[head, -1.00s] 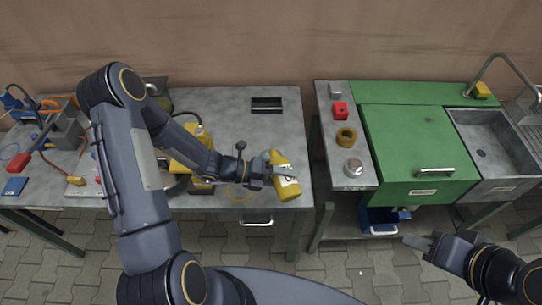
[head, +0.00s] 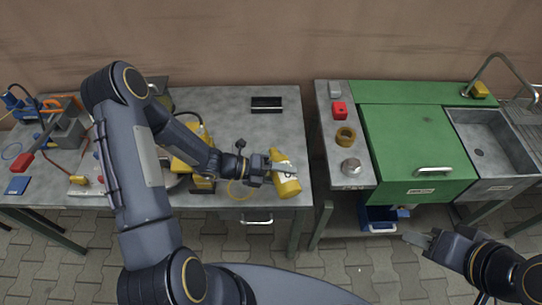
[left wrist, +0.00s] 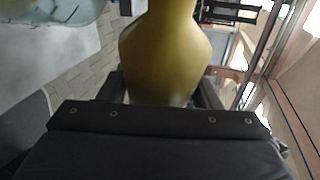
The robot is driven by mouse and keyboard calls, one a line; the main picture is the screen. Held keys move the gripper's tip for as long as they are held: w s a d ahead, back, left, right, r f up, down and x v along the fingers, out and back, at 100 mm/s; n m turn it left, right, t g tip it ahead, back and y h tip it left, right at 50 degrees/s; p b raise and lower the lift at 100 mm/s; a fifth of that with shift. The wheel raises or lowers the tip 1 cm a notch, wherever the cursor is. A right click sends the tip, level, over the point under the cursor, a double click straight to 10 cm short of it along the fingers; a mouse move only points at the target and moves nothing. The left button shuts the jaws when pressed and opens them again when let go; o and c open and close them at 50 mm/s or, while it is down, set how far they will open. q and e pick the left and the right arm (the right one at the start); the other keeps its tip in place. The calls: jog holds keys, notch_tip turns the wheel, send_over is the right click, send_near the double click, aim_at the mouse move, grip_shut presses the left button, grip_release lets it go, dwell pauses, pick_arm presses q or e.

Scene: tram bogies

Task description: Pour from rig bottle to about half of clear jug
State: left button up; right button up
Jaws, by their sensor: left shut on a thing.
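The yellow rig bottle (head: 286,187) is in my left gripper (head: 277,170), near the right end of the left bench. In the head view it leans, with its upper end to the left. My left gripper is shut on it; in the left wrist view the bottle's yellow body (left wrist: 165,50) fills the space between the fingers. A pale, see-through thing (left wrist: 50,15) at the top left of that view may be the clear jug; I cannot make out its fill. I cannot pick out the jug in the head view. My right gripper (head: 420,239) is empty at the lower right; its finger gap is unclear.
The grey left bench (head: 230,110) has a black slotted tray (head: 267,104) at the back. Tools and cables clutter its left end. A gap separates it from the green cabinet (head: 415,150) and sink (head: 490,145).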

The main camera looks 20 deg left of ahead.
pick_arm(q)
jog(key=shift+n+p, duration=0.4)
dwell(1.7)
